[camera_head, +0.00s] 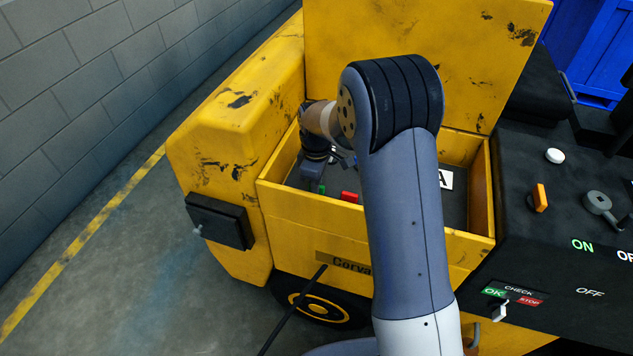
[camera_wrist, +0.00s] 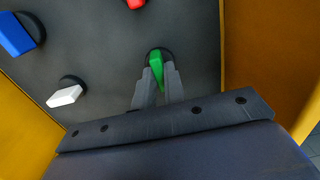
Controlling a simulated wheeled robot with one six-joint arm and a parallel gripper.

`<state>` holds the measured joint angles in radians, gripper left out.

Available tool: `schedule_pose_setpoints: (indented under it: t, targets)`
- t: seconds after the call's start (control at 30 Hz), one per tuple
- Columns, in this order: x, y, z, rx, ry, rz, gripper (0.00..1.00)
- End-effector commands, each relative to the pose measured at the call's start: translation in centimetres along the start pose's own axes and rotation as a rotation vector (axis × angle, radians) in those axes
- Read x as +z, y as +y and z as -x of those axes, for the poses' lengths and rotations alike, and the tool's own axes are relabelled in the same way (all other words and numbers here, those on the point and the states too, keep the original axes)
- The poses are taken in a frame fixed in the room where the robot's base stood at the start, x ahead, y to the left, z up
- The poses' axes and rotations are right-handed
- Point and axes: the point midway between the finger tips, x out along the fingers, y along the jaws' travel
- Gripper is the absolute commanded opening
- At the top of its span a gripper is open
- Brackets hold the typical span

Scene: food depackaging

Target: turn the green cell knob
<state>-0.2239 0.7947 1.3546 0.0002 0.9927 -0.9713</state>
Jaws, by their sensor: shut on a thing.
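The green cell knob (camera_wrist: 157,67) sits on a round black base on the dark panel in the wrist view. My gripper (camera_wrist: 160,80) is shut on it, with one grey finger on each side. In the head view, my gripper (camera_head: 318,165) reaches down into the open yellow compartment, and a green bit of the knob (camera_head: 321,189) shows just below it. The fingertips are hard to make out there. The lower part of the knob is partly hidden between the fingers in the wrist view.
On the same panel are a red knob (camera_wrist: 136,3), a white knob (camera_wrist: 65,96) and a blue knob (camera_wrist: 15,34). Yellow walls (camera_head: 375,232) enclose the panel. A black console (camera_head: 540,235) with switches stands at the right. Open floor lies at the left.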

Motion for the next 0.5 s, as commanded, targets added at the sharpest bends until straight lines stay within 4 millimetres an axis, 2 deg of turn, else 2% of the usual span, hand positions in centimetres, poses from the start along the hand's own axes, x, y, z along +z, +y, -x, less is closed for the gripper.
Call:
schedule_pose_setpoints:
  t: [0.3, 0.33, 0.5]
  targets:
    - [-0.05, 0.06, 0.09, 0.003, 0.001, 0.004, 0.00]
    - [-0.05, 0.06, 0.09, 0.003, 0.001, 0.004, 0.12]
    - [-0.04, 0.04, 0.06, 0.002, 0.001, 0.003, 0.26]
